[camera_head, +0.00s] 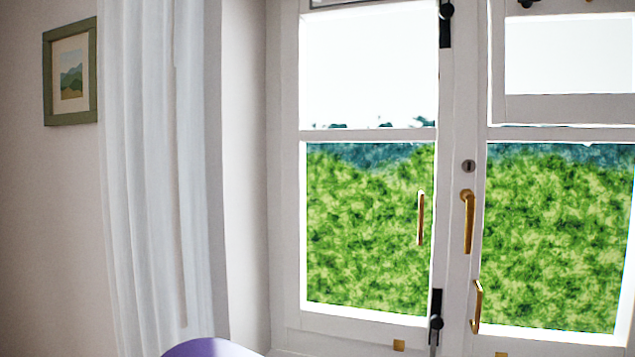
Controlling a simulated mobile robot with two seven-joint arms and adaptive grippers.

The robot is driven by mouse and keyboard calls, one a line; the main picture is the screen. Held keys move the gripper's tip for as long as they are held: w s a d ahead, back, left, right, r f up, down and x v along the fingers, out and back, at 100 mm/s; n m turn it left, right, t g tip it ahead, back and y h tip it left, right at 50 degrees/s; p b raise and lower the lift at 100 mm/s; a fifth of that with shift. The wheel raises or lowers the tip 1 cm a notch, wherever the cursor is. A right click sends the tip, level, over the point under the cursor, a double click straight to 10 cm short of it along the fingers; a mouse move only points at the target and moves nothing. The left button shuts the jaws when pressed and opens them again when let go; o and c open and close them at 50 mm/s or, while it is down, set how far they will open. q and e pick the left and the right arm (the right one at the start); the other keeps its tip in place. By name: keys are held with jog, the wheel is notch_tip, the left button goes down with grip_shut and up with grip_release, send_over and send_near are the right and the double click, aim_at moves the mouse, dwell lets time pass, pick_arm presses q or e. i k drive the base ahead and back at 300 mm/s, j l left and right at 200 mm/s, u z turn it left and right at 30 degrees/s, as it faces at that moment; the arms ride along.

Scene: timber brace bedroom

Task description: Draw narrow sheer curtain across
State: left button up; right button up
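A narrow white sheer curtain (150,180) hangs in soft vertical folds at the left side of the window. It is gathered beside the window recess and leaves the panes uncovered. Its top and bottom ends are outside the view. The white-framed window (288,200) stands to its right, with greenery and bright sky behind the glass. Neither of my grippers is in view.
A green-framed picture (47,85) hangs on the wall left of the curtain. Brass handles (468,222) and black bolts (436,318) stick out from the window frames. A rounded purple thing (208,349) shows at the bottom edge, mostly cut off.

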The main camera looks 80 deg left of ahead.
aim_at(163, 190)
jog(key=u, duration=3.45)
